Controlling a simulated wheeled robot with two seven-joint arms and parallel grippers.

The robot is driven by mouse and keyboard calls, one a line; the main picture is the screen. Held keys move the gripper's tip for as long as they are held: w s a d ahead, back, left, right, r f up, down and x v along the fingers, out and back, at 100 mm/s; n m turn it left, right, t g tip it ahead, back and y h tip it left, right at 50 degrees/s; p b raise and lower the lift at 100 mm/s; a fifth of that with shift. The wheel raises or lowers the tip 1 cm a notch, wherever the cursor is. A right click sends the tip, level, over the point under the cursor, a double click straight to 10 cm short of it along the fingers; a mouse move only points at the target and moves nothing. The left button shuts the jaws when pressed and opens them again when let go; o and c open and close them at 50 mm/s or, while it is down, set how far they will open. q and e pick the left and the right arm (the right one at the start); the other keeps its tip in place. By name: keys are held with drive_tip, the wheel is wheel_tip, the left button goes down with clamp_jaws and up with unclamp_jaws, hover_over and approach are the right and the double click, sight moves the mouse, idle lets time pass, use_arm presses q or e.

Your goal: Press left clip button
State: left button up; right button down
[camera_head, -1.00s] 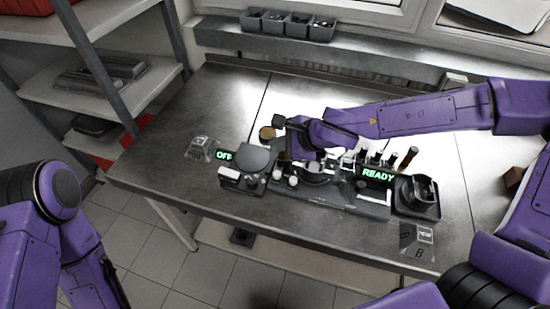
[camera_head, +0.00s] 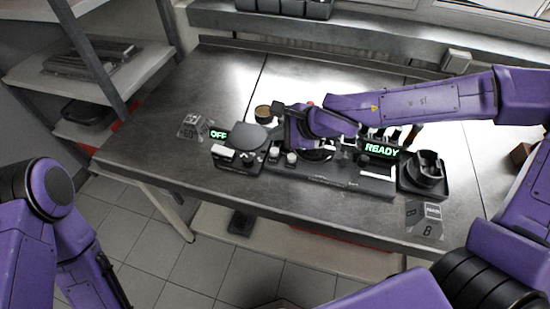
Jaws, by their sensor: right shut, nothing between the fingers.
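The dark clip fixture (camera_head: 330,180) lies on the metal bench, with a green READY display (camera_head: 381,151) near its right end. Two small pale-topped knobs (camera_head: 291,157) stand at its left end; I cannot tell which part is the left clip button. My right gripper (camera_head: 287,142) is low over the left part of the fixture, just behind these knobs. It is shut and empty, pointing down. Its fingertips are small and dark, and I cannot tell whether they touch anything. My left arm is at the lower left; its gripper is out of view.
Label stands (camera_head: 192,127) are on the bench. The bench's left part is clear.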

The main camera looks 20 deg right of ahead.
sight(277, 153)
drive_tip(key=f+b, duration=0.1)
drive_tip(key=f, duration=0.2)
drive_tip(key=shift+w+f, duration=0.15)
drive_tip(key=shift+w, duration=0.05)
use_arm(q)
wheel_tip(277, 153, down, 2)
drive_tip(key=shift+w+f, duration=0.1)
drive_tip(key=shift+f, duration=0.15)
use_arm(e)
drive_tip(key=shift+s, duration=0.1)
idle(1.2)
use_arm(q)
drive_tip(key=shift+f+b, duration=0.2)
drive_tip(key=shift+b, duration=0.15)
use_arm(e)
drive_tip(key=shift+f, duration=0.3)
use_arm(q)
drive_tip(key=shift+f+b, duration=0.3)
drive_tip(key=shift+b, duration=0.05)
use_arm(e)
drive_tip(key=shift+f, duration=0.5)
use_arm(q)
drive_tip(key=shift+r, duration=0.1)
use_arm(e)
drive_tip(key=shift+r, duration=0.1)
use_arm(q)
drive_tip(key=shift+r+p, duration=0.95)
drive_tip(key=shift+p, duration=0.15)
use_arm(e)
drive_tip(key=shift+r, duration=0.8)
